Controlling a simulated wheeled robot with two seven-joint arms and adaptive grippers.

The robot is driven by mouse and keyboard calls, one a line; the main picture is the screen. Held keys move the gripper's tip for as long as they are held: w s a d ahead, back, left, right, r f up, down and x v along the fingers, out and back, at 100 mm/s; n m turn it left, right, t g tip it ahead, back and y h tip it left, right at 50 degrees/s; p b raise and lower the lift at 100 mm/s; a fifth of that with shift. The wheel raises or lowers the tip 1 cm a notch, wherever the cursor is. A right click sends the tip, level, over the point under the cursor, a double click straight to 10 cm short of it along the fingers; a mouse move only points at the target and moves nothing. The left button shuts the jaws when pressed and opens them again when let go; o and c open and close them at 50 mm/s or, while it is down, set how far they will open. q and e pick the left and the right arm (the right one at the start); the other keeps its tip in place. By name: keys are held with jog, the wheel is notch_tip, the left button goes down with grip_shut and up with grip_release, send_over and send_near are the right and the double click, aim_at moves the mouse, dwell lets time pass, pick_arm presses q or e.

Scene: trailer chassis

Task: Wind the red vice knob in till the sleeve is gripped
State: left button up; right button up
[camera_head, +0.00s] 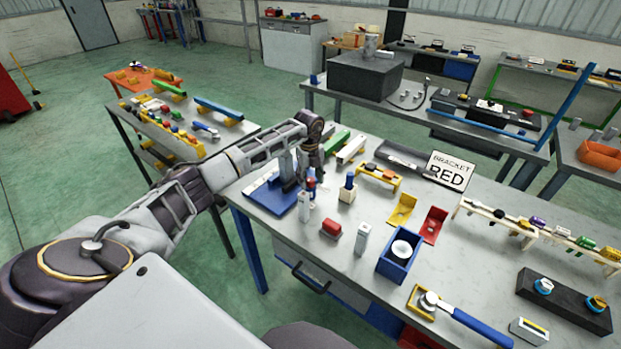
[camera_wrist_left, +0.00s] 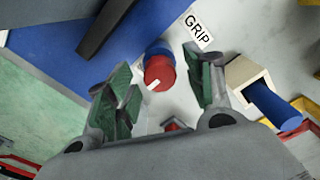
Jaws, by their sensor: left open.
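The red vice knob (camera_wrist_left: 159,72) shows in the left wrist view, with a blue round part behind it and a small white mark on its edge. My left gripper (camera_wrist_left: 158,80) is open, its green-padded fingers apart on either side of the knob. In the head view, my left gripper (camera_head: 312,172) points down over the knob (camera_head: 311,184) beside the blue plate (camera_head: 272,194). The gripper partly hides the vice there. I cannot make out the sleeve for certain. My right gripper is not in view.
A "GRIP" label (camera_wrist_left: 198,32) lies by the knob. A cream block with a blue peg (camera_head: 348,188) stands close to the right. A red block (camera_head: 331,229), a grey upright block (camera_head: 362,238) and a blue box (camera_head: 399,255) stand nearer the table's front.

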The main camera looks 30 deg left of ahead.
pick_arm(q)
jog(key=c, duration=1)
